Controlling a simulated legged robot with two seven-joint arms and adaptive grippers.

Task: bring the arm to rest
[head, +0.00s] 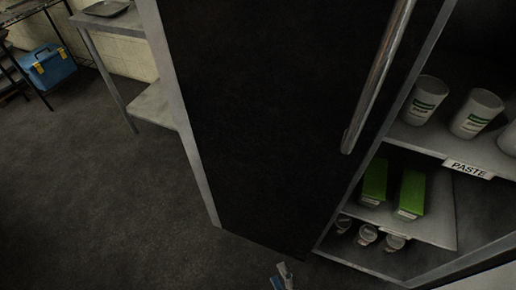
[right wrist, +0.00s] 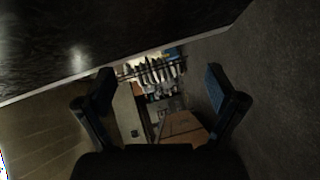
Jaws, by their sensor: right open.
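My right gripper (right wrist: 160,95) is open and empty in the right wrist view, its two dark fingers spread wide apart. In the head view only a small part of the right gripper (head: 283,276) shows at the bottom edge, below the black cabinet door (head: 270,110). It looks apart from the door there, though the gap is hard to judge. A dark glossy surface lies close along the upper left of the right wrist view. My left gripper is not in view.
The door stands open with a long metal handle (head: 378,75). Cabinet shelves hold white tubs (head: 424,101), green boxes (head: 411,193) and small jars (head: 367,235); a label (head: 468,168) reads PASTE. A metal table (head: 120,22) and blue toolbox (head: 51,66) stand at left. The left floor is clear.

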